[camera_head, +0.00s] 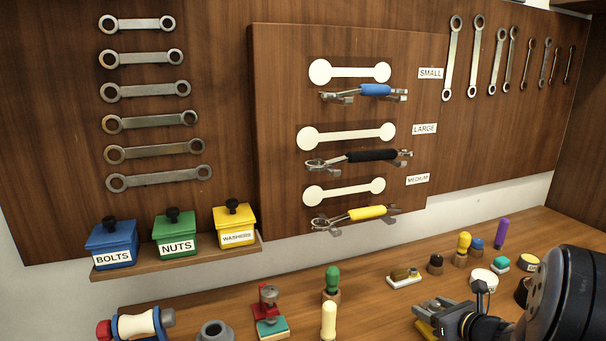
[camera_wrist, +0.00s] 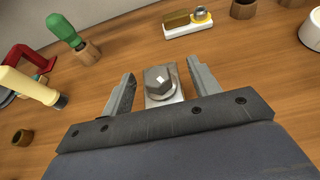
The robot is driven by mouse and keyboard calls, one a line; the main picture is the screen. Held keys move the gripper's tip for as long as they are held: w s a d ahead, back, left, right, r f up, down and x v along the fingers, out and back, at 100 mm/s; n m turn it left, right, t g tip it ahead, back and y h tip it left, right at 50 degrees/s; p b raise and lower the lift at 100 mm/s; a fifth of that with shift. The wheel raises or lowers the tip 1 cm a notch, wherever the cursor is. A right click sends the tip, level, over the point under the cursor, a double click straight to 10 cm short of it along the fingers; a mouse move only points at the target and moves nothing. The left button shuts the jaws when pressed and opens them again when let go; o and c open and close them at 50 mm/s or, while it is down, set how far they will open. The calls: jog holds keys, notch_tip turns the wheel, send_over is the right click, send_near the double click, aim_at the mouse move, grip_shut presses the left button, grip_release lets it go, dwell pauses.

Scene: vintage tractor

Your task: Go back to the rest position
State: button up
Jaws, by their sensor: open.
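My gripper (camera_head: 430,316) is low over the workbench at the lower right of the head view. In the wrist view its two fingers (camera_wrist: 159,70) stand apart. A grey hex-headed metal piece on a small plate (camera_wrist: 160,84) shows between them; I cannot tell whether the fingers touch it. On the raised wooden panel, a blue-handled wrench (camera_head: 375,90), a black-handled wrench (camera_head: 372,156) and a yellow-handled wrench (camera_head: 366,213) hang below white wrench outlines, beside the labels SMALL, LARGE and MEDIUM.
The wooden workbench (camera_head: 380,300) carries a green-handled tool (camera_head: 332,280), a pale yellow-handled tool (camera_head: 328,320), a red and teal tool (camera_head: 269,310) and a small white tray (camera_head: 404,278). Bolts, nuts and washers boxes (camera_head: 175,232) sit on a shelf.

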jog(key=shift+s+r, duration=0.1)
jog(key=shift+r, duration=0.85)
